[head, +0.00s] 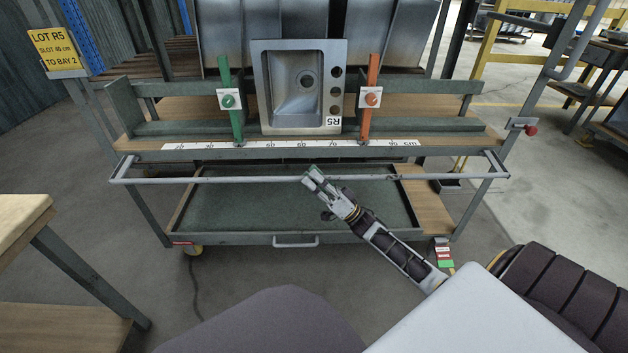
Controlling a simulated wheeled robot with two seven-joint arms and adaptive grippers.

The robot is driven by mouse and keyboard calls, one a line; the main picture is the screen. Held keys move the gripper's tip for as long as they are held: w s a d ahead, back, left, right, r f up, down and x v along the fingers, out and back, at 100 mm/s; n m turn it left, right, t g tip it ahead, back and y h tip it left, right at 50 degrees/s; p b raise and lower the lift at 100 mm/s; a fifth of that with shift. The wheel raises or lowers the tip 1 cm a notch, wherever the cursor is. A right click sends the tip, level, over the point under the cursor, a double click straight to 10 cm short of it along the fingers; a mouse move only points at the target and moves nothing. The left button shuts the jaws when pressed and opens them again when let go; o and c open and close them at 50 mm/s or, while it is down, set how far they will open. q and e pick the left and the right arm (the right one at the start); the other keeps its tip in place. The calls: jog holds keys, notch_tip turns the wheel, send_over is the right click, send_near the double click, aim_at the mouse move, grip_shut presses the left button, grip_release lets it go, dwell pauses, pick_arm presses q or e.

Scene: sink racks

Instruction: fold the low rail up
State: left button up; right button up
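The low rail (230,180) is a thin grey bar across the front of the rack, with bent ends at its left and right posts. It sits below the ruler shelf and sticks out over the lower tray. My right gripper (313,174) is at the middle of the rail, its fingertips overlapping the bar in the head view. I cannot tell whether the fingers are closed around the bar or only beside it. My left gripper is not in view.
A steel sink (290,85) stands upright on the rack between a green stop (230,101) and an orange stop (370,98). A green-lined tray (240,205) lies below. A red knob (531,130) is at the right post. A wooden table (22,215) stands at left.

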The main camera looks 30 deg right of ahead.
jog(key=c, duration=0.4)
grip_shut()
jog(key=shift+r+m+h+p, duration=0.3)
jog(key=shift+m+p, duration=0.1)
jog(key=shift+p, duration=0.35)
